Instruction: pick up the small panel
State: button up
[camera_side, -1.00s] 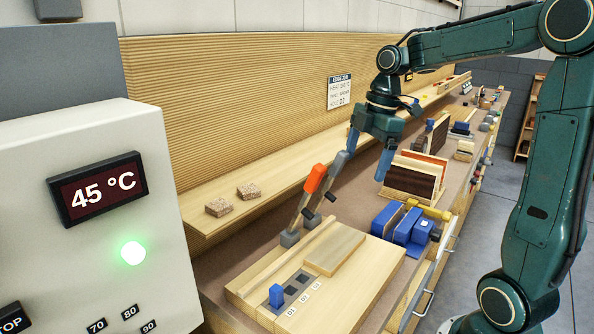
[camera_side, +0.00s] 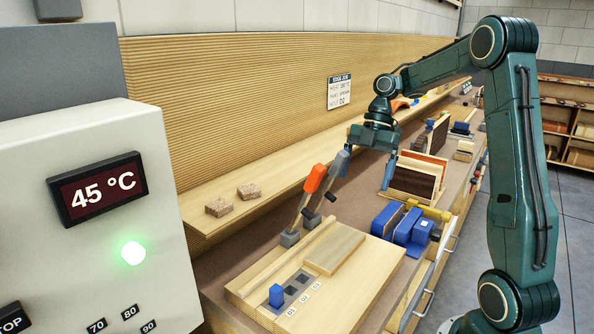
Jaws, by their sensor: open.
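A small flat panel (camera_side: 335,250) of light wood lies on the pale wooden board (camera_side: 365,290) at the front of the bench. I cannot tell for certain that it is the panel named in the task. More panels, dark brown, pale and orange-edged, stand upright in a rack (camera_side: 415,180) farther back. My gripper (camera_side: 369,164) is open, points down and appears empty. In the picture it is above the flat panel, left of the rack and close to the grey-handled lever. Its height above the bench is hard to judge. The left finger is partly hidden.
Two levers, one orange-handled (camera_side: 314,179) and one grey-handled (camera_side: 340,165), rise beside the board. A blue block (camera_side: 276,295) stands near labelled recesses. Blue clamps (camera_side: 405,223) sit on the right. Two cork blocks (camera_side: 219,207) rest on the shelf. A control box (camera_side: 95,250) shows 45 °C.

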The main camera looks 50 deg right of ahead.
send_near(349, 234)
jog(key=shift+x, duration=1.45)
jog(key=shift+w+a, duration=0.1)
jog(key=shift+x, duration=2.5)
jog(key=shift+c, duration=0.2)
jog(key=c, duration=1)
